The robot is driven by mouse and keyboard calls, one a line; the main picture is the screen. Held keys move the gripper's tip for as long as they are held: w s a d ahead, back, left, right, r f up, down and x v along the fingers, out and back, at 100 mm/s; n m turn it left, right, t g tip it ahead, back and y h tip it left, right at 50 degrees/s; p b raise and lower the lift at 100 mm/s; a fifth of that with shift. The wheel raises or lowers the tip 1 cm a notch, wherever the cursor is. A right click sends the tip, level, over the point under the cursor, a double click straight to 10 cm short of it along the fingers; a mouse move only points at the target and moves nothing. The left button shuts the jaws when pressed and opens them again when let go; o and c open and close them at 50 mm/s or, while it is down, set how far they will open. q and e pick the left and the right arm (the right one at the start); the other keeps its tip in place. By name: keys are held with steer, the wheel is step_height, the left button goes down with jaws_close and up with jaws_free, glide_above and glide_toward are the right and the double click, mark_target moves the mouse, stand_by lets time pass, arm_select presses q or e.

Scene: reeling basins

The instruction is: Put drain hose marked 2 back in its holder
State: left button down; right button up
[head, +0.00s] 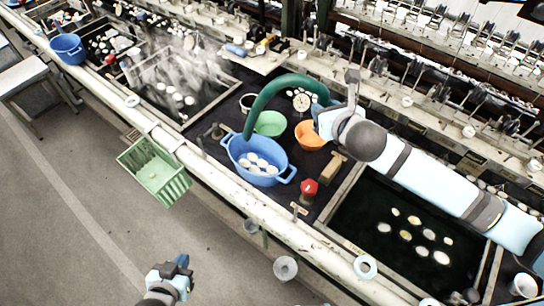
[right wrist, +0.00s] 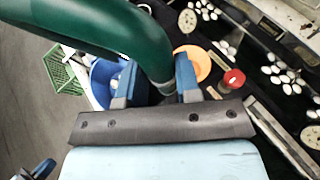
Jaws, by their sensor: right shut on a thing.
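A thick green hose (head: 283,84) arches over the basin deck in the head view. One end hangs down by the blue tub (head: 258,158); the other is at my right gripper (head: 322,112). In the right wrist view the hose (right wrist: 110,25) passes between the fingers of my right gripper (right wrist: 155,82), which is shut on it. No number on the hose is readable. Pale rings (head: 366,266) and grey funnel-like cups (head: 285,268) sit along the front rail; I cannot tell which is the holder. My left gripper (head: 178,270) is low, empty, over the floor, its opening unclear.
The blue tub holds several pale cocoons. A green bowl (head: 270,123), an orange bowl (head: 310,135) and a red knob (head: 309,187) are close by. A green basket (head: 155,172) hangs outside the rail. Dark basins lie on both sides. The floor in front is clear.

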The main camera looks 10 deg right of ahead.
steer(key=shift+w+a+r+n, duration=0.2)
steer(key=shift+w+a, duration=0.1)
steer(key=shift+w, duration=0.2)
steer(key=shift+w+a+r+n, duration=0.1)
steer(key=shift+w+a+r, duration=0.15)
steer(key=shift+w, duration=0.25)
steer(key=shift+w+a+f+y, duration=0.1)
steer(key=shift+w+a+y, duration=0.1)
steer(key=shift+y, duration=0.1)
step_height(320, 180, down, 20)
steer(key=shift+r+b, duration=0.1)
steer(key=shift+b, duration=0.2)
steer(key=o, duration=0.9)
steer(key=shift+o, duration=0.2)
